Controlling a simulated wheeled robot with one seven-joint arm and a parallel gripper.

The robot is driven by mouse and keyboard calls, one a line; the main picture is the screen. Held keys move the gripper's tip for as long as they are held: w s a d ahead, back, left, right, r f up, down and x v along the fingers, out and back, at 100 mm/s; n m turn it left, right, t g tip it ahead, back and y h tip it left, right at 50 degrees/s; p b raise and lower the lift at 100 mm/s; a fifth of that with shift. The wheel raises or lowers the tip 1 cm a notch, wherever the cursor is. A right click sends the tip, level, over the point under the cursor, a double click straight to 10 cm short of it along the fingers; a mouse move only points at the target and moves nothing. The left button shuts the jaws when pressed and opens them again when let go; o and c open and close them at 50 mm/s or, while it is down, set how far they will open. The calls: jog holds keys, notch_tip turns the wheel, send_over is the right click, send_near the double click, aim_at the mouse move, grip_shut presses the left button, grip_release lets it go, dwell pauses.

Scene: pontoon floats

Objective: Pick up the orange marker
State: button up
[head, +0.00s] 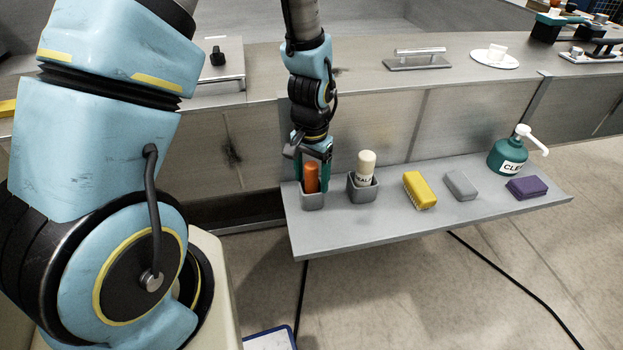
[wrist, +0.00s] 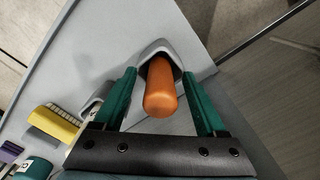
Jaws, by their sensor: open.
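The orange marker (head: 311,178) stands upright in a small grey holder (head: 312,202) at the left end of the grey shelf. In the wrist view the orange marker (wrist: 160,88) lies between my two green fingers, with a gap on each side. My gripper (head: 316,178) is open, pointing down, with its fingers around the marker and not closed on it. In the wrist view my gripper (wrist: 163,82) has its fingertips near the sides of the holder (wrist: 158,48). The marker's lower part is hidden inside the holder.
On the shelf (head: 400,225) to the right are a cream bottle (head: 365,165) in a second holder, a yellow brush (head: 419,188), a grey block (head: 461,185), a purple sponge (head: 527,188) and a green pump bottle (head: 507,157). A metal wall (head: 400,128) stands behind the shelf.

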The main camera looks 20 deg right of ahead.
grip_shut()
dwell(0.4)
jog(key=shift+r, duration=0.15)
